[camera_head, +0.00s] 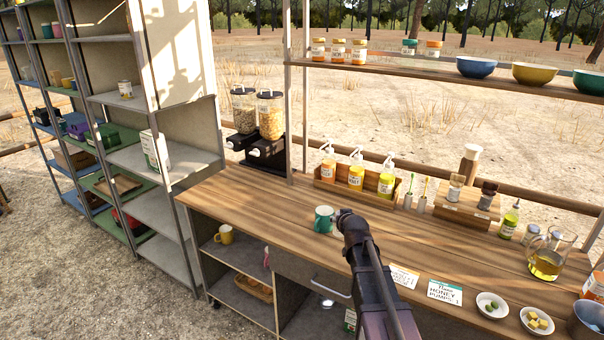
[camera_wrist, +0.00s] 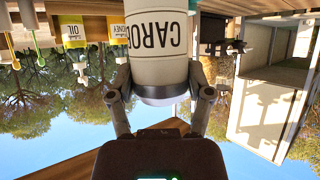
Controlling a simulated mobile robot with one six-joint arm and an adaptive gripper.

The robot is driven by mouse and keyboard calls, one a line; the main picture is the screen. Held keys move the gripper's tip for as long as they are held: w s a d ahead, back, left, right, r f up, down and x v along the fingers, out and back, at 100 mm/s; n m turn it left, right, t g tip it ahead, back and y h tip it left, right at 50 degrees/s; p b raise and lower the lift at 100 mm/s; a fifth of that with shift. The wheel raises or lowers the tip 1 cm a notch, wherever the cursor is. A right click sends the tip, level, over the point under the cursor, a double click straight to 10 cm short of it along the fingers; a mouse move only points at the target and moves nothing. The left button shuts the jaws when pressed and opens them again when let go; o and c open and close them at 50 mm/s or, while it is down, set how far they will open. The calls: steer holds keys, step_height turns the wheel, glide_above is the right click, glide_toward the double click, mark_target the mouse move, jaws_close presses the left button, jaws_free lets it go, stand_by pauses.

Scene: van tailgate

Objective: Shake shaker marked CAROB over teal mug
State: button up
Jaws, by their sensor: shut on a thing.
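The shaker marked CAROB (camera_wrist: 158,68) is a pale cylinder with dark lettering and fills the upper middle of the wrist view. My gripper (camera_wrist: 160,98) is shut on it, with one finger on each side. Its far end is cut off by the picture edge, and I cannot tell its exact tilt. The teal mug (camera_head: 323,219) stands on the wooden counter in the head view. My gripper (camera_head: 344,215) shows just right of the mug and partly overlaps it there. The shaker is hidden behind my arm in the head view.
Pump bottles (camera_head: 356,176) stand in a wooden rack behind the mug. Cereal dispensers (camera_head: 270,116) are at the back left. A wooden block (camera_head: 465,207) holds two small shakers. Cards (camera_head: 445,293), small bowls (camera_head: 492,305) and a glass jug (camera_head: 546,262) are at right. The counter left of the mug is clear.

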steer(key=shift+w+a+r+p, duration=0.25)
steer(key=shift+w+p, duration=0.05)
steer(key=shift+w, duration=0.2)
steer(key=w+a+r+m+h+p, duration=0.1)
steer(key=w+a+r+p, duration=0.3)
steer(key=w, duration=0.4)
steer(key=w+a+r+m+h+p, duration=0.2)
steer(key=w+a+r+p, duration=0.2)
steer(key=w+a, duration=0.3)
steer(key=shift+w+a+r+m+g+h, duration=0.2)
steer(key=shift+w+a+m+g+h, duration=0.1)
steer(key=shift+w+h, duration=0.1)
steer(key=shift+s+d+f, duration=0.1)
steer(key=shift+d+f, duration=0.05)
steer(key=d+f+m+t+y+b, duration=0.5)
steer(key=d+f+m+y+b, duration=0.2)
steer(key=m+y+b, duration=0.4)
steer(key=shift+s+f+m+y+b, duration=0.4)
steer(key=shift+f+m+b, duration=0.3)
steer(key=shift+m+b, duration=2.35)
